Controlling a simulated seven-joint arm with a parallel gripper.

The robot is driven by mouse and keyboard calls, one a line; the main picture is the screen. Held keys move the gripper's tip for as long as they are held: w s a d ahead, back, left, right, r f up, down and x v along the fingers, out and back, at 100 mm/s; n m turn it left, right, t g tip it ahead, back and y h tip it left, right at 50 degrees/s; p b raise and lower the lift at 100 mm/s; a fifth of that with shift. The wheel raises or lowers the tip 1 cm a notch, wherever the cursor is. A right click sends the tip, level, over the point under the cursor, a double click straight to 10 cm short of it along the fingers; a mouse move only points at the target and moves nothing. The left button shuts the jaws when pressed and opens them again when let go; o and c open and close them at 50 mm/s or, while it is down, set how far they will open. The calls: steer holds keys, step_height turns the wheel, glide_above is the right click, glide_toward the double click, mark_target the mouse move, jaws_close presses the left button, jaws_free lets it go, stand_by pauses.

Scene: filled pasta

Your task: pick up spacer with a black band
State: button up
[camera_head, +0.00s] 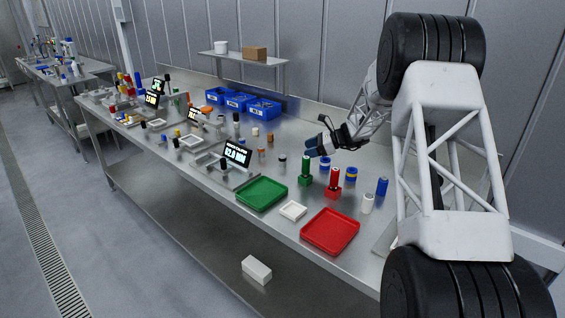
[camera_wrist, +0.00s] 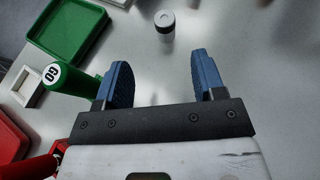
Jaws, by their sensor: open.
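A small pale cylinder with a dark band near its top, the spacer (camera_wrist: 164,22), stands upright on the bench in the wrist view, ahead of the gap between my fingers. In the head view it looks to be the small dark-topped cylinder (camera_head: 282,163) left of my gripper (camera_head: 320,146). My gripper (camera_wrist: 162,65) has blue fingers spread apart with nothing between them. It is apart from the spacer, and my fingers do not touch it.
A green cylinder marked "GO" (camera_wrist: 68,79) stands close beside my left finger. A green tray (camera_wrist: 97,20), white tray (camera_wrist: 22,93) and red tray (camera_wrist: 10,140) lie to the left. A red cylinder (camera_head: 334,178) stands nearby. Bare bench lies around the spacer.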

mark_target(282, 156)
steer(key=shift+w+d+f, duration=0.15)
steer(key=shift+w+f, duration=0.3)
steer(key=shift+f, duration=0.25)
steer(key=shift+x, duration=3)
steer(key=shift+s, duration=0.1)
steer(key=shift+x, duration=3)
steer(key=shift+r, duration=0.15)
steer(key=shift+c, duration=0.4)
steer(key=c, duration=0.9)
steer(key=shift+r, duration=0.15)
steer(key=shift+c, duration=0.2)
